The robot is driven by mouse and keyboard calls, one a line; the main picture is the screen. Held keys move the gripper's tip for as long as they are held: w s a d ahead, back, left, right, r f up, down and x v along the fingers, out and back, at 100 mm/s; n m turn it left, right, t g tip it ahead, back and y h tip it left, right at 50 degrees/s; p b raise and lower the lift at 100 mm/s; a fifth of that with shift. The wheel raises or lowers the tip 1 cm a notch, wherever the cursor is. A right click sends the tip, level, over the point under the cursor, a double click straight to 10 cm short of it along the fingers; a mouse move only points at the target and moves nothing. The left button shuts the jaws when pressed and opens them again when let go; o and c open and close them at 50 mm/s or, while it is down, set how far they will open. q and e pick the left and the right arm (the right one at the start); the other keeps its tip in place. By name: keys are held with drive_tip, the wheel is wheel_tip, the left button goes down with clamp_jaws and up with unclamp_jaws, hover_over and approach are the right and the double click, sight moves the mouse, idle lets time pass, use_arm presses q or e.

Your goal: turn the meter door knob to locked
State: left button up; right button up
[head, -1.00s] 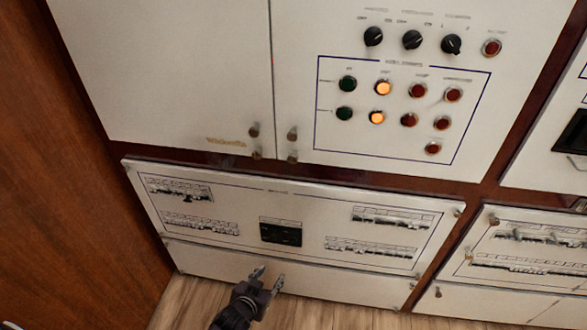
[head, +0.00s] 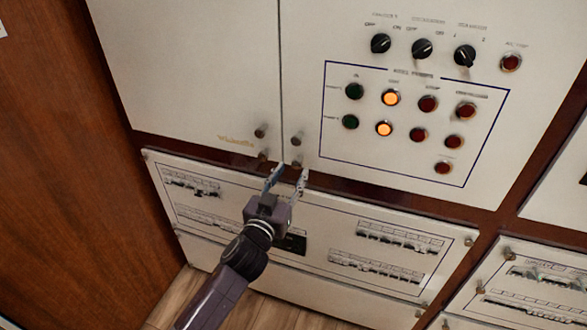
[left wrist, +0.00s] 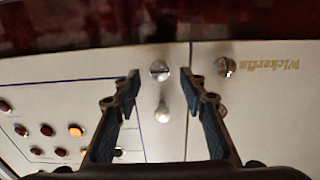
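Small metal knobs sit at the lower edges of two white upper doors. The right door has an upper knob (head: 297,138) and a lower knob (head: 296,160); the left door has another pair (head: 260,132). No readable label shows which is the meter door knob. My left gripper (head: 290,172) is open and empty just below the right door's pair. In the left wrist view, which looks upside down, a slotted round knob (left wrist: 159,70) and a paler knob (left wrist: 162,113) appear between the open fingers. Contact cannot be told. My right gripper is not in view.
The right door carries black rotary switches (head: 422,48) and several lamps and buttons (head: 391,98). Below is a breaker panel (head: 330,215) with breaker rows, partly hidden by my left arm. A brown wooden wall (head: 70,180) stands at left.

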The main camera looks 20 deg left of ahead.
use_arm(q)
drive_tip(key=shift+w, duration=1.1)
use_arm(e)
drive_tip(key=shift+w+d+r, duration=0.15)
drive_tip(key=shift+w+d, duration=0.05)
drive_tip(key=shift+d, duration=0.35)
use_arm(q)
clamp_jaws()
